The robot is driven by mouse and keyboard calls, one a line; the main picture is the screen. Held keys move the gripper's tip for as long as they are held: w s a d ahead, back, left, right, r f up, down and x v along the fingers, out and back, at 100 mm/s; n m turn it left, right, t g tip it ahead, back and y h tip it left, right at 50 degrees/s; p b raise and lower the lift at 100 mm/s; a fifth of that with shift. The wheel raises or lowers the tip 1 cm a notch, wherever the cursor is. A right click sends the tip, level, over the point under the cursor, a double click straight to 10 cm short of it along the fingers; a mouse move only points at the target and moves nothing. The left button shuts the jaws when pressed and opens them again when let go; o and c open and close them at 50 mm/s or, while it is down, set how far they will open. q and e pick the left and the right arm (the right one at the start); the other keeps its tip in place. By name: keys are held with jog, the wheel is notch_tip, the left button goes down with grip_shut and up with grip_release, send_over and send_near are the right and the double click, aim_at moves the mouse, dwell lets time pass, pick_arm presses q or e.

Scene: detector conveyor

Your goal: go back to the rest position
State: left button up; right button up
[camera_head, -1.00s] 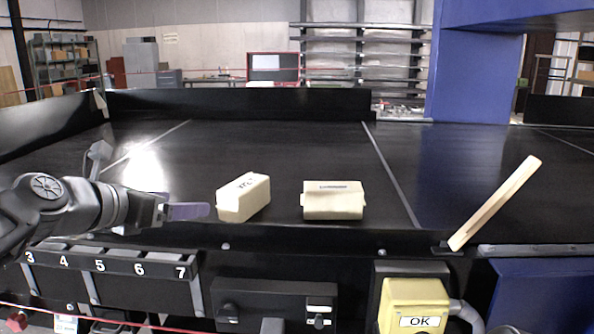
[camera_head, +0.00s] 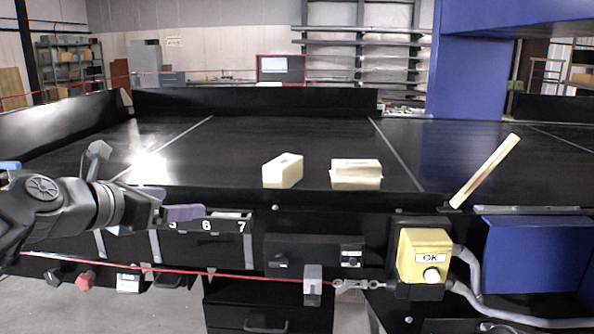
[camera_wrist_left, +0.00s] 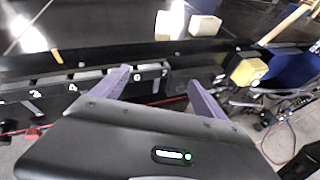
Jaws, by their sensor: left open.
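My left gripper (camera_head: 168,204) comes in from the left in the head view, in front of the conveyor's near edge and close to the numbered bins. In the left wrist view its two purple fingers (camera_wrist_left: 160,95) stand wide apart with nothing between them. Two cream blocks lie on the black conveyor, beyond and to the right of the gripper: the left block (camera_head: 283,171) and the right block (camera_head: 356,173). They also show at the top of the left wrist view, as a left block (camera_wrist_left: 169,25) and a right block (camera_wrist_left: 205,25). My right gripper is out of view.
A row of numbered bins (camera_head: 206,226) runs below the conveyor's front edge. A yellow OK button box (camera_head: 425,258) is at the front right. A wooden bar (camera_head: 486,170) leans at the right. A red cord (camera_head: 215,274) runs across the front. The conveyor surface (camera_head: 290,140) behind the blocks is clear.

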pick_arm(q)
jog(key=w+d+f+m+g+y, duration=0.1)
jog(key=w+f+m+y, duration=0.15)
jog(key=f+m, duration=0.6)
jog(key=w+f+m+y, duration=0.1)
jog(key=w+f+m, duration=0.35)
jog(key=f, duration=0.75)
jog(key=s+d+f+m+g, duration=0.1)
jog(key=s+d+f+m, duration=0.25)
jog(key=f, duration=0.65)
jog(key=s+d+f+m+g, duration=0.25)
jog(key=f+m, duration=0.25)
jog(key=f, duration=0.4)
jog(key=s+d+f+m+g, duration=0.35)
jog(key=s+f+m, duration=0.25)
jog(key=s+f, duration=0.85)
jog(key=s+d+f+g+h, duration=0.1)
jog(key=s+d+f+g, duration=0.1)
jog(key=s+f, duration=0.3)
jog(key=s+d+f+g, duration=0.1)
jog(key=s+d+f, duration=0.2)
jog(key=s, duration=0.9)
notch_tip(320, 180, down, 3)
jog(key=shift+d+r+g+h, duration=0.1)
jog(key=shift+d+g+h, duration=0.1)
jog(key=shift+g+h, duration=0.2)
jog(key=shift+m, duration=0.25)
